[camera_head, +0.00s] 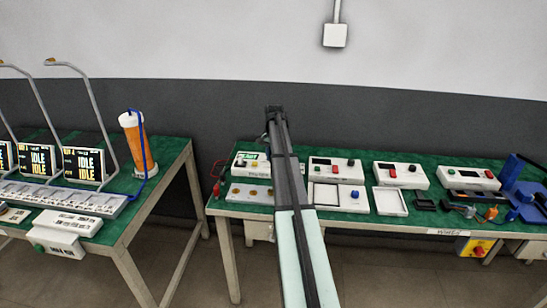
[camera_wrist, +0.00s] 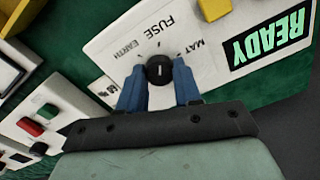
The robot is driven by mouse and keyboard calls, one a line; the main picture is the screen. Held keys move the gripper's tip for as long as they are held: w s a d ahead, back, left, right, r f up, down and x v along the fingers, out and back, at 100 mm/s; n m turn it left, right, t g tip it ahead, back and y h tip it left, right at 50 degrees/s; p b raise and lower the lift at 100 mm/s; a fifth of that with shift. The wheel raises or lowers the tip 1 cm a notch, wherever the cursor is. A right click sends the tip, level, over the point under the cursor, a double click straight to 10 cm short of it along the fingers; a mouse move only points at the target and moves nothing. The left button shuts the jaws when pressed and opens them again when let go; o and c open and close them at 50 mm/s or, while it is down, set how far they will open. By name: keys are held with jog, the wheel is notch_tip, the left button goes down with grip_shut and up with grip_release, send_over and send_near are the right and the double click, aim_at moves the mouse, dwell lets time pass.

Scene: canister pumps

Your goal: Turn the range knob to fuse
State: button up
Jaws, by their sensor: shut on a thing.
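The black range knob (camera_wrist: 159,69) sits on a white tester panel (camera_wrist: 112,45) in the wrist view. EARTH, FUSE and MAT are printed around it, and a green READY display (camera_wrist: 268,45) is beside it. The light line on the knob runs nearly upright in the picture, roughly in line with FUSE; which end is the pointer is hard to tell. My gripper (camera_wrist: 159,84) has its two blue fingers shut on the knob, one on each side. In the head view the tester (camera_head: 243,158) is partly behind my arm, and my fingertips cannot be made out there.
More white units (camera_head: 400,182) stand along the green bench (camera_head: 345,216) to the right. Another bench with IDLE screens (camera_head: 84,164) is at the left.

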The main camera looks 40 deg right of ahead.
dwell(0.3)
jog(key=o, duration=1)
jog(key=shift+o, duration=0.2)
jog(key=shift+r, duration=0.1)
notch_tip(320, 180, up, 14)
jog(key=shift+s, duration=0.15)
jog(key=shift+f, duration=0.2)
